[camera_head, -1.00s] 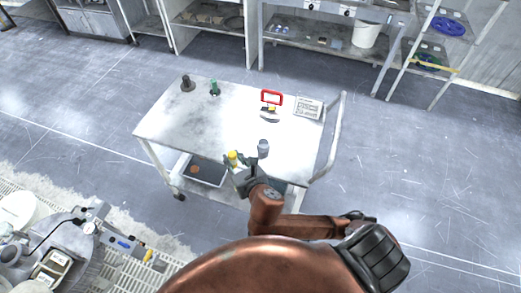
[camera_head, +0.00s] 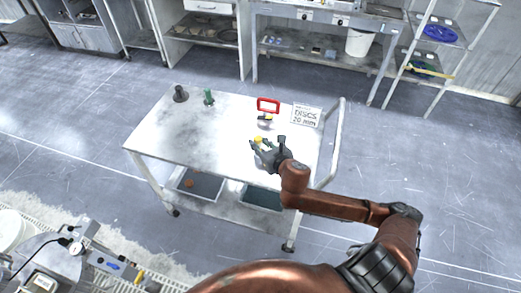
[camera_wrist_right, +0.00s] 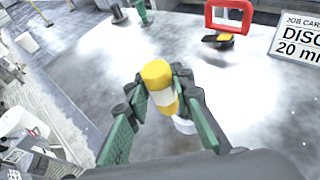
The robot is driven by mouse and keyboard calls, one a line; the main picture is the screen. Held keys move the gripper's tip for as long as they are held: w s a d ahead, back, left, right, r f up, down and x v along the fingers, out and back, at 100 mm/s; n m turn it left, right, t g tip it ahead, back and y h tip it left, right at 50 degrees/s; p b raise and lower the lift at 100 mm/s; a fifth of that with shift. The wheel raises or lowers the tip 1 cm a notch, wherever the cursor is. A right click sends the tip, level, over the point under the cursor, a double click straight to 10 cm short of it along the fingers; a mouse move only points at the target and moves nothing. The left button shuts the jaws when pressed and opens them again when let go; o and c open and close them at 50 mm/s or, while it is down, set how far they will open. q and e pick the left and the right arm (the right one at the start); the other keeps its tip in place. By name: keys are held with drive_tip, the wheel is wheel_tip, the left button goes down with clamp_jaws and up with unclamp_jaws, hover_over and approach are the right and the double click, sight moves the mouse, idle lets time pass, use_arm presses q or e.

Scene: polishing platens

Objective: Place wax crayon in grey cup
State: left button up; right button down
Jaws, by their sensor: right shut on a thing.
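The wax crayon (camera_wrist_right: 158,85), yellow with a white band, is gripped between the green-padded fingers of my right gripper (camera_wrist_right: 160,95). Its yellow end also shows in the head view (camera_head: 257,139), above the cart top. My right gripper (camera_head: 260,145) is shut on it. A pale grey piece, likely the grey cup (camera_wrist_right: 184,125), shows just beyond the crayon in the wrist view, mostly hidden by the crayon and finger. I cannot tell whether they touch. In the head view the cup is hidden by my gripper. My left gripper is not in view.
The white cart top (camera_head: 165,140) has clear room at left. A dark peg (camera_head: 180,94) and a green piece (camera_head: 209,98) stand at the back left. A red frame (camera_head: 268,105), a small black-and-yellow item (camera_head: 265,118) and a job card (camera_head: 306,115) lie beyond my gripper.

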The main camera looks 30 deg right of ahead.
sight(261, 148)
drive_tip(key=d+f, duration=0.1)
drive_tip(key=f, duration=0.1)
drive_tip(key=w+f+b, duration=0.1)
drive_tip(key=f, duration=0.2)
drive_tip(key=w+d+f+b, duration=0.1)
drive_tip(key=f, duration=0.1)
drive_tip(key=shift+w+d+f, duration=0.1)
drive_tip(key=shift+d+f, duration=0.25)
drive_tip(key=shift+r, duration=0.1)
drive_tip(key=c, duration=1.7)
unclamp_jaws()
drive_tip(key=p+v, duration=0.2)
drive_tip(key=v, duration=1)
drive_tip(key=shift+d, duration=0.1)
